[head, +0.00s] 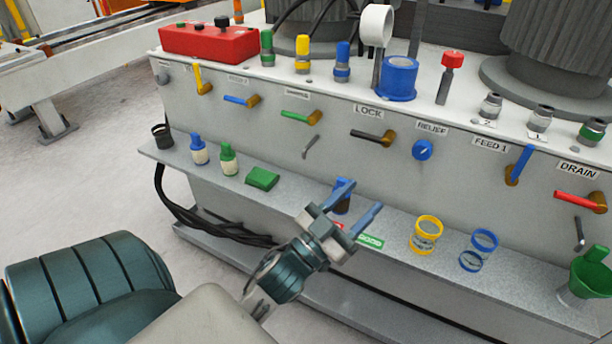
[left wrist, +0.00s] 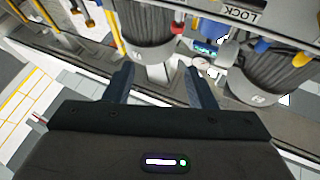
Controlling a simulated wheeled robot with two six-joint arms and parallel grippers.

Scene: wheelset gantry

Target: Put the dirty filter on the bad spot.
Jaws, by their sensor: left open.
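My left gripper (head: 360,197) is open above the front shelf, its two blue-grey fingers apart. Its fingers also show apart in the left wrist view (left wrist: 161,85), with no object clearly held between them. A small dark cylinder with blue on it (head: 341,204) stands on the shelf behind the fingers, partly hidden; I cannot tell whether it is the dirty filter. A red marking (head: 337,224) beside the gripper is mostly covered, so its text is unreadable. A green label (head: 370,241) lies to its right. My right gripper is not in view.
A green funnel (head: 590,275) is at right. Valve handles stick out above.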

